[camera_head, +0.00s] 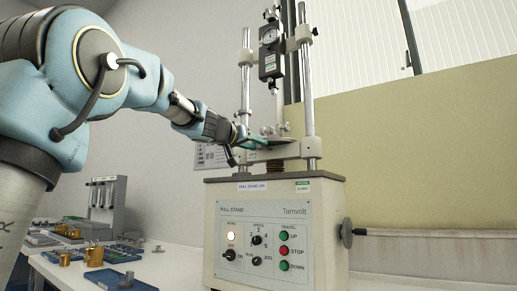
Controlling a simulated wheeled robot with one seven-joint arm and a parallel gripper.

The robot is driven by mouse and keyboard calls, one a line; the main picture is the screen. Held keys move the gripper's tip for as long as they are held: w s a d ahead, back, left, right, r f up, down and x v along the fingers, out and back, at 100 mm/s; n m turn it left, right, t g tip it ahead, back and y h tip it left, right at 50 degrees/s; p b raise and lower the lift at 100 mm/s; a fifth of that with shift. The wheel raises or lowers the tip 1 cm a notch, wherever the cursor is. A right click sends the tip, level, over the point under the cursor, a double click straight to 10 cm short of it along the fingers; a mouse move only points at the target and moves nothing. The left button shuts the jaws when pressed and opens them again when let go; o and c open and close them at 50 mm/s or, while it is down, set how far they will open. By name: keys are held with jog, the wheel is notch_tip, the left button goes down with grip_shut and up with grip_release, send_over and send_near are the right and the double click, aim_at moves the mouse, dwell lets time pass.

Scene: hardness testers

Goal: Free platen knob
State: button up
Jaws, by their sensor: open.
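The pull stand (275,232) is a beige machine with a front panel, standing on the bench. A dark threaded part (275,166) shows below the crossbar. A dark round knob (346,232) sticks out from the right side of the housing; I cannot tell whether this is the platen knob. My gripper (243,149) reaches in from the left, open, with teal fingers at the platen's left side near the left column. Whether it touches anything is unclear.
A force gauge (270,50) hangs above between the columns. Open air lies right of the stand.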

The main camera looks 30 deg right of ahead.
jog(key=b+v, duration=0.2)
jog(key=v, duration=0.7)
jog(key=shift+d, duration=0.1)
